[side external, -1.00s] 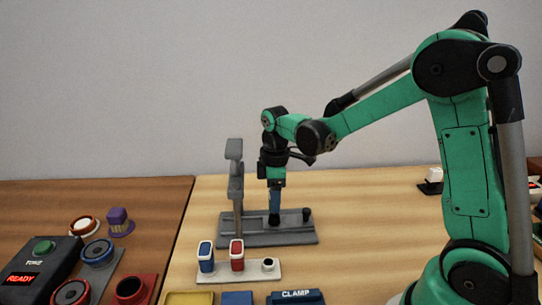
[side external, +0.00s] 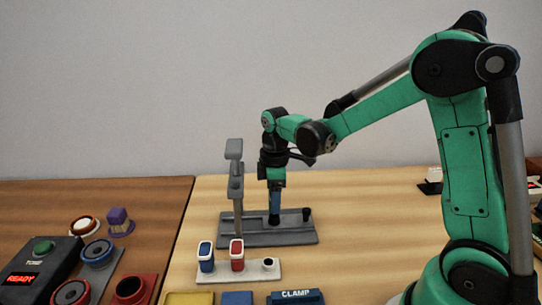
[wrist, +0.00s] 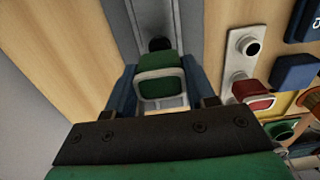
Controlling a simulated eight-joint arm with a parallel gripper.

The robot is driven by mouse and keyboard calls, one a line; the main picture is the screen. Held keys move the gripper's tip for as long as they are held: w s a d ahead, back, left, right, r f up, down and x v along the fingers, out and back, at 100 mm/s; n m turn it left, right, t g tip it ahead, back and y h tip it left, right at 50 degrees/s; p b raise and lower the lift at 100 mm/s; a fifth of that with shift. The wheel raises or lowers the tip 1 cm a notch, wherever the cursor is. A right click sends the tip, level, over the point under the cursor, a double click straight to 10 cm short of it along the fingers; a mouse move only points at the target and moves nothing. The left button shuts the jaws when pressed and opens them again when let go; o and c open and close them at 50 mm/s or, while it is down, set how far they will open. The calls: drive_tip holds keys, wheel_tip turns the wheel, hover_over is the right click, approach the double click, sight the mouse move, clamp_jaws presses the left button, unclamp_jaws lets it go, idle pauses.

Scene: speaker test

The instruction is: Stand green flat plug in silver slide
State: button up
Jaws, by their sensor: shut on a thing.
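The green flat plug (wrist: 160,78), with a pale rim, is between the blue fingers of my gripper (wrist: 162,92) in the wrist view. My gripper is shut on it. In the side view my gripper (side external: 274,212) points straight down, low over the base of the grey metal fixture (side external: 250,240), which I take for the silver slide. The fixture's grey channel (wrist: 192,25) runs under the plug in the wrist view, with a dark knob beyond it. The plug's lower end is hidden, so I cannot tell whether it is seated.
A grey upright post (side external: 238,185) stands close left of my gripper. In front, a white rack (side external: 215,276) holds blue and red plugs and a round dark-centred piece. A CLAMP block (side external: 295,297) is nearer. Open table lies to the right.

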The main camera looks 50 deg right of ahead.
drive_tip(key=shift+f, duration=0.15)
drive_tip(key=shift+f, duration=0.3)
drive_tip(key=shift+f, duration=0.45)
idle(1.3)
drive_tip(key=o, duration=1.3)
drive_tip(key=shift+c, duration=0.2)
drive_tip(key=shift+r, duration=3.75)
